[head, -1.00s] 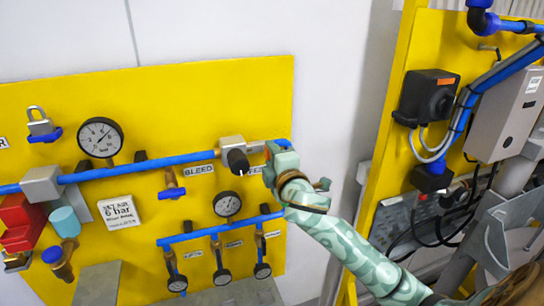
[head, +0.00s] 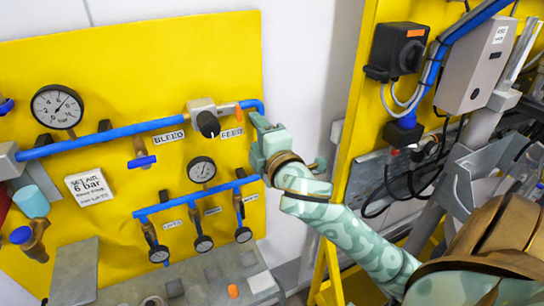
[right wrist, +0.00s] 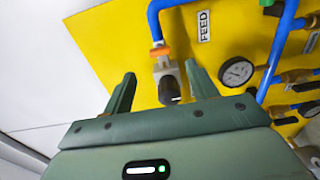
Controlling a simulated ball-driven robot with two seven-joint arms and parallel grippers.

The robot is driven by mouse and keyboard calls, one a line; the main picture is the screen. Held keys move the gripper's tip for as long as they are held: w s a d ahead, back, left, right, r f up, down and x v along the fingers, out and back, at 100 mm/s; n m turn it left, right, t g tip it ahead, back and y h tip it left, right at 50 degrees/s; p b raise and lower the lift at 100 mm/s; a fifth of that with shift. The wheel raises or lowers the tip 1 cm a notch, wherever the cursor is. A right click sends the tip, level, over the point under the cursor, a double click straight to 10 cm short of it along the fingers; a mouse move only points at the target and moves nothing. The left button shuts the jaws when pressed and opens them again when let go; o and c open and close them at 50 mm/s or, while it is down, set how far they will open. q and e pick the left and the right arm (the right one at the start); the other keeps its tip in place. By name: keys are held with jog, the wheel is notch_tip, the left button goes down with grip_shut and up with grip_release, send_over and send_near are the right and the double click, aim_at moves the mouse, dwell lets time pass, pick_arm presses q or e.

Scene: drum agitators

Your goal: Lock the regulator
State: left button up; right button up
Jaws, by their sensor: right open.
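The regulator (head: 202,107) is a grey block on the blue pipe of the yellow panel, with a round black knob (head: 208,124) facing out. An orange piece sits at its right, above the FEED label. My right gripper (head: 260,124) is just right of the regulator, apart from it. In the right wrist view the two green fingers (right wrist: 160,82) are open and empty, and the regulator (right wrist: 164,68) with its black knob shows between and beyond them. My left gripper is not in view.
A large gauge (head: 57,107) and a small gauge (head: 201,169) are on the panel (head: 120,60). A lower blue pipe carries several black-ended valves. A grey shelf with small blocks (head: 262,281) is below. A second yellow frame (head: 350,120) stands at the right.

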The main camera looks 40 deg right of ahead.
jog(key=p+v, duration=0.5)
jog(key=v, duration=0.3)
jog(key=shift+p, duration=0.3)
